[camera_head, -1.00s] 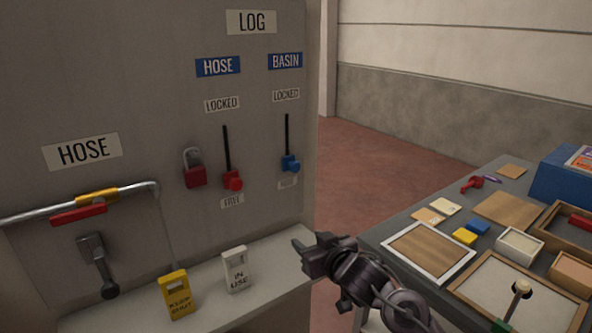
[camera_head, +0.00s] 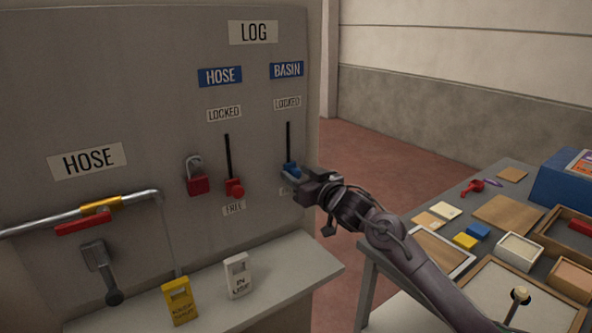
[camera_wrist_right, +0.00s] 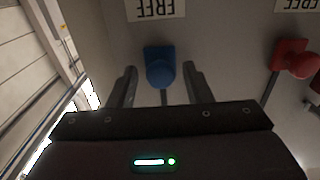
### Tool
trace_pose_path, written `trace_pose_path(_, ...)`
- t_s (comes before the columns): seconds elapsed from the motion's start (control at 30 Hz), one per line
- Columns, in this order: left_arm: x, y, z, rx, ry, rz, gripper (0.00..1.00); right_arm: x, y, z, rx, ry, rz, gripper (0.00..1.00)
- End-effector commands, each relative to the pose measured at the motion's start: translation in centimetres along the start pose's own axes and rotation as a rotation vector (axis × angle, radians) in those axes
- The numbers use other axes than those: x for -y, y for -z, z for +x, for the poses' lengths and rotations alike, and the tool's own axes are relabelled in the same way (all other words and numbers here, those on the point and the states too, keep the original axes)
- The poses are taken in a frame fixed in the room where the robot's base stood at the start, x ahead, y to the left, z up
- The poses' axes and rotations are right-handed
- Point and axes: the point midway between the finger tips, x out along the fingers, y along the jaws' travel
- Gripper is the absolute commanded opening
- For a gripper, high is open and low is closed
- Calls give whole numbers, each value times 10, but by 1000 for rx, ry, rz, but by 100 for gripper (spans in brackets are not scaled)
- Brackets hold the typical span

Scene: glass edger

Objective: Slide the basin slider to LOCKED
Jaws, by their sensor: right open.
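The blue basin slider (camera_head: 290,169) is at the bottom of its dark vertical slot, under the BASIN sign (camera_head: 287,70). The LOCKED label (camera_head: 287,102) is above the slot; the lower label is mostly hidden by my gripper. My right gripper (camera_head: 294,175) is at the slider in the head view. In the right wrist view the blue slider (camera_wrist_right: 159,68) shows between the two spread fingers of my right gripper (camera_wrist_right: 161,78), with gaps on both sides. The FREE label (camera_wrist_right: 155,9) appears upside down there. My left gripper is not in view.
The red hose slider (camera_head: 234,188) sits low in its slot to the left, with a red padlock (camera_head: 197,176) beside it. A ledge (camera_head: 285,268) below holds a yellow tag (camera_head: 180,301) and a white IN USE tag (camera_head: 237,275). A cluttered table (camera_head: 395,240) stands at right.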

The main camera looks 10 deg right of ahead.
Motion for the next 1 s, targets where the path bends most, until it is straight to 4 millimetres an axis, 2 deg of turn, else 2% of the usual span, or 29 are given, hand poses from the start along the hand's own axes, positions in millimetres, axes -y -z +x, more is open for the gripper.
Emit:
trace_pose_path(0.17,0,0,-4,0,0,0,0,0,0,12,1,0,0,45)
trace_pose_path(0.43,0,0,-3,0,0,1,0,1,0,13,0,1,-1,45)
trace_pose_path(0.8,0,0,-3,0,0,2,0,0,0,12,1,0,-1,0)
trace_pose_path(0.93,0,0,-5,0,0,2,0,0,1,12,1,0,-1,0)
trace_pose_path(1.0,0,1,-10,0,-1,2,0,0,9,13,-1,0,0,0)
